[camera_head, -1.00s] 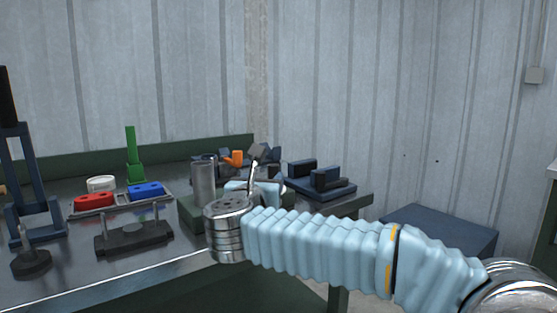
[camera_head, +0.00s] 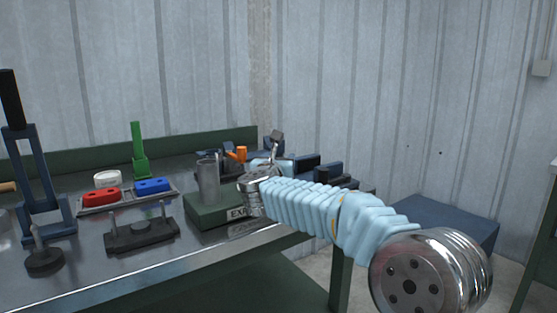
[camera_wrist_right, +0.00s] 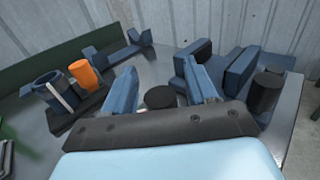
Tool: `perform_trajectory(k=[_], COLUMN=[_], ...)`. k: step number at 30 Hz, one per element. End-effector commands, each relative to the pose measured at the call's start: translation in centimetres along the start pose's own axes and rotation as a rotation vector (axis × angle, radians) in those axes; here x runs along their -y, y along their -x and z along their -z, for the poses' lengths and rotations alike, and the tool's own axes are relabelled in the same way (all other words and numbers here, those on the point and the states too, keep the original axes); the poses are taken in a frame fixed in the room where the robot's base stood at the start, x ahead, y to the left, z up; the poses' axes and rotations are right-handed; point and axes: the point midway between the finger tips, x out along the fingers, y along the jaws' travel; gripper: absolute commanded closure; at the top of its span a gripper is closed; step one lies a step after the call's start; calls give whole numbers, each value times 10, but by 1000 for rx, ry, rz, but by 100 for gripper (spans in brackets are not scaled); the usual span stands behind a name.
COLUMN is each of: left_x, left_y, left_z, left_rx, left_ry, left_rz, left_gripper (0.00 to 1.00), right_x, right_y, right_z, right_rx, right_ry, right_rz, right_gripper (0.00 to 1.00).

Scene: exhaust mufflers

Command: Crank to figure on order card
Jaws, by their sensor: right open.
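My right gripper (camera_wrist_right: 160,78) is open, seen from behind in the right wrist view, with its two blue fingers apart. A dark round knob (camera_wrist_right: 160,97) shows between the finger bases; I cannot tell whether it is touched. An orange cylinder (camera_wrist_right: 82,73), perhaps a crank grip, stands left of the fingers on a dark blue device; it also shows in the head view (camera_head: 241,153). A dark cylinder (camera_wrist_right: 266,92) stands to their right. In the head view my right wrist hides part of this area. No order card is legible. My left gripper is not in view.
A green block (camera_head: 213,213) with partly hidden lettering carries a grey tube (camera_head: 208,181). A tray holds red (camera_head: 101,196) and blue (camera_head: 152,186) pieces. A tall blue stand (camera_head: 38,180) and a black fixture (camera_head: 141,235) are left.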

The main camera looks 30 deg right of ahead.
Motion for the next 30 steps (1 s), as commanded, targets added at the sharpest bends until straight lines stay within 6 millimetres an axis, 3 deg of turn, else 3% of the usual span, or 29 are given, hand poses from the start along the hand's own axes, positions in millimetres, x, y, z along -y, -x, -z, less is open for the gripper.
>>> perform_trajectory(k=[3, 13, 22, 30], left_x=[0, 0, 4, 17], left_y=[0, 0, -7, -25], left_z=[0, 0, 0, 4], left_rx=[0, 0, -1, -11], left_ry=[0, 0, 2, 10], left_rz=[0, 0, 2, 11], left_gripper=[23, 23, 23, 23], right_x=[0, 0, -2, -8], right_y=[0, 0, -1, -5], right_z=[0, 0, 2, 5], right_rx=[0, 0, -1, -1], right_ry=[0, 0, 0, -2], right_rz=[0, 0, -38, -197], right_gripper=[44, 94, 94, 94])
